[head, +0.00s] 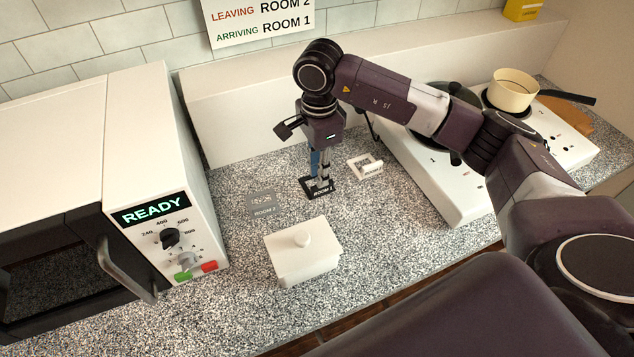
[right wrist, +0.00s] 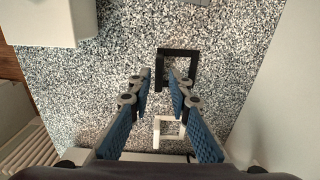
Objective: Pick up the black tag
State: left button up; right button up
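The black tag (head: 319,193) lies flat on the speckled counter and reads ROOM 1. In the right wrist view it shows as a black square frame (right wrist: 180,53) with an open middle. My right gripper (head: 319,182) points down at the tag. Its blue-padded fingers also show in the right wrist view (right wrist: 160,75); they are apart, with one side bar of the black frame between the tips. I cannot tell whether they touch it. My left gripper is not in view.
A grey tag (head: 262,204) reading ROOM 2 lies left of the black tag; a white frame-shaped tag (head: 365,166) lies to the right. A white lidded box (head: 303,258) stands in front. A microwave (head: 150,180) is left, a white hob (head: 440,180) right.

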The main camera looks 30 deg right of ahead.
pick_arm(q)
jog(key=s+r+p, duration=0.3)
pick_arm(e)
jog(key=f, duration=0.3)
jog(key=shift+s+a, duration=0.25)
jog(key=shift+s, duration=0.05)
jog(key=shift+w+f, duration=0.15)
jog(key=shift+f, duration=0.4)
jog(key=shift+w+f, duration=0.15)
jog(key=shift+f, duration=0.5)
jog(key=shift+s, duration=0.1)
grip_shut()
jog(key=shift+r+b, duration=0.35)
jog(key=shift+r, duration=0.1)
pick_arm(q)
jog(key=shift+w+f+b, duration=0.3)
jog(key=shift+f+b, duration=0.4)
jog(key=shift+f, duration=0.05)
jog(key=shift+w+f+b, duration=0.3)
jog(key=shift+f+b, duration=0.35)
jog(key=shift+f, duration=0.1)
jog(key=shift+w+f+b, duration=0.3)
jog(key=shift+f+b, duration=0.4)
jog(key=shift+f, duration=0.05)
pick_arm(e)
notch_tip(320, 180, up, 19)
